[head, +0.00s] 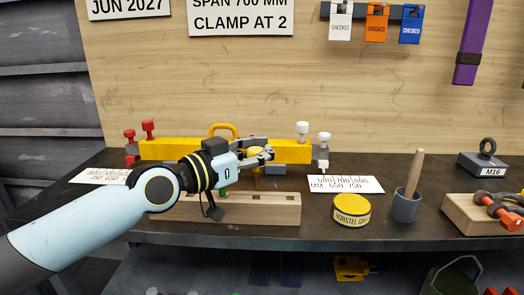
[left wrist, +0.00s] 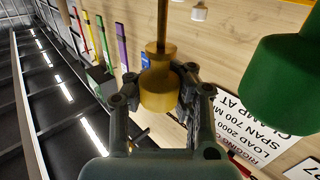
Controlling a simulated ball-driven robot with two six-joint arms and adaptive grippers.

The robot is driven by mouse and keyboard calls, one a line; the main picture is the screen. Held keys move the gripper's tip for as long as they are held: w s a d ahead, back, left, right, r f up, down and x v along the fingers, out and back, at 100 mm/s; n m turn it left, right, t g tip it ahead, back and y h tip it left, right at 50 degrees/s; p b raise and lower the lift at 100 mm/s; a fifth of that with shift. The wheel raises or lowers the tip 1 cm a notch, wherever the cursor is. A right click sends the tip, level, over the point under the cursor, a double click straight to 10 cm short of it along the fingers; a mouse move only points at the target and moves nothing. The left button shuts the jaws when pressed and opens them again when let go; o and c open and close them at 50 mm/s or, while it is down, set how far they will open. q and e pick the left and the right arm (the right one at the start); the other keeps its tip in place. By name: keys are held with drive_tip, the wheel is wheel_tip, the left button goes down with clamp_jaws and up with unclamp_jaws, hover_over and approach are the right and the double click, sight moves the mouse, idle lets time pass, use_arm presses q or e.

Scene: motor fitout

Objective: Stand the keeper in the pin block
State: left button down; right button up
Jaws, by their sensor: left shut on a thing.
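My left gripper (head: 264,154) reaches in from the left and is shut on a yellow-gold piece (head: 255,153), which I take to be the keeper. In the left wrist view the keeper (left wrist: 158,85) has a thick round head between my fingertips (left wrist: 158,92) and a thin stem. In the head view the stem points down over the wooden pin block (head: 262,213). The block has dark holes in its top. I cannot tell whether the stem tip is above a hole or in it. My right gripper is out of view.
A yellow beam (head: 170,149) with red and white knobs lies behind the block. To the right are a number card (head: 346,184), a yellow-lidded tin (head: 351,210), a grey pot (head: 406,207) with a wooden stick and a wooden rack (head: 475,214). A green object (left wrist: 290,85) shows close in the left wrist view.

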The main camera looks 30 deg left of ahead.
use_arm(q)
drive_tip(key=shift+f+b, duration=0.15)
drive_tip(key=shift+b, duration=0.2)
idle(0.6)
drive_tip(key=shift+f, duration=0.25)
drive_tip(key=shift+f+b, duration=0.1)
drive_tip(key=shift+b, duration=0.2)
drive_tip(key=shift+f+b, duration=2.25)
drive_tip(key=c, duration=1.2)
unclamp_jaws()
